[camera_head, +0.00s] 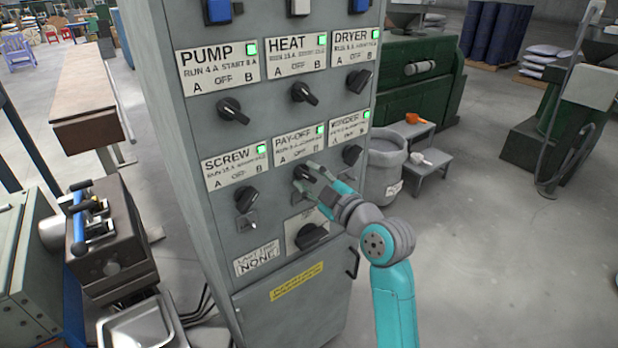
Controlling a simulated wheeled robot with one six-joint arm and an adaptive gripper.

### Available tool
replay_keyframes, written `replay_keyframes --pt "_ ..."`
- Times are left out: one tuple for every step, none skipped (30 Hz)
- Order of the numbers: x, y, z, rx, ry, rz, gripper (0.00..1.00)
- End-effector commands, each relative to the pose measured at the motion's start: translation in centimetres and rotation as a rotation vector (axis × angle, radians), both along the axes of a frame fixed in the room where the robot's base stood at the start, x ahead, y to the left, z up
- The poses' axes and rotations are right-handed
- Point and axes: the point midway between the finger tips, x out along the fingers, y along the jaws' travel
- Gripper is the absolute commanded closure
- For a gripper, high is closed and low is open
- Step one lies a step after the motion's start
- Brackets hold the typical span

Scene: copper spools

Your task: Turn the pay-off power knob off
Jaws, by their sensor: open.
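The pay-off knob (301,174) sits on the grey control cabinet, below the PAY-OFF label (298,146), whose small lamp (320,129) is lit green. My gripper (306,179) is right at this knob, with its fingers open around or just in front of it. The fingers partly cover the knob, so its pointer direction and any contact are hard to tell. My teal and grey arm reaches in from the lower right.
The SCREW knob (247,199) is to the left and the WINDER knob (352,154) to the right. PUMP (232,111), HEAT (304,94) and DRYER (358,80) knobs sit above. A larger black knob (312,236) is just below my gripper. Open floor lies to the right.

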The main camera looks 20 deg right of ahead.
Motion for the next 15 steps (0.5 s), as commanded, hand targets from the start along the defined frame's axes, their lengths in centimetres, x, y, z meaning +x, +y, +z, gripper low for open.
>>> replay_keyframes --pt "0.21 0.1 0.05 0.0 -0.001 0.001 0.59" --pt "0.28 0.14 0.06 0.0 -0.001 0.001 0.59" --pt "0.35 0.16 0.06 0.0 -0.001 0.001 0.59" --pt "0.38 0.17 0.06 0.0 -0.001 0.001 0.59" --pt "0.39 0.17 0.06 0.0 -0.001 0.001 0.59" --pt "0.4 0.17 0.05 0.0 -0.001 0.001 0.59" --pt "0.39 0.16 0.05 0.0 -0.001 0.001 0.59" --pt "0.38 0.15 0.04 0.0 -0.001 0.001 0.59" --pt "0.38 0.15 0.04 0.0 0.0 0.0 0.59" --pt "0.38 0.15 0.04 0.0 0.0 0.0 0.59" --pt "0.37 0.14 0.04 0.0 0.0 0.0 0.64" --pt "0.37 0.14 0.04 0.0 0.0 0.0 0.74" --pt "0.38 0.14 0.03 0.0 0.0 0.0 0.82" --pt "0.37 0.13 0.03 0.0 0.0 0.0 0.89" --pt "0.37 0.13 0.03 0.0 0.0 0.0 0.99"
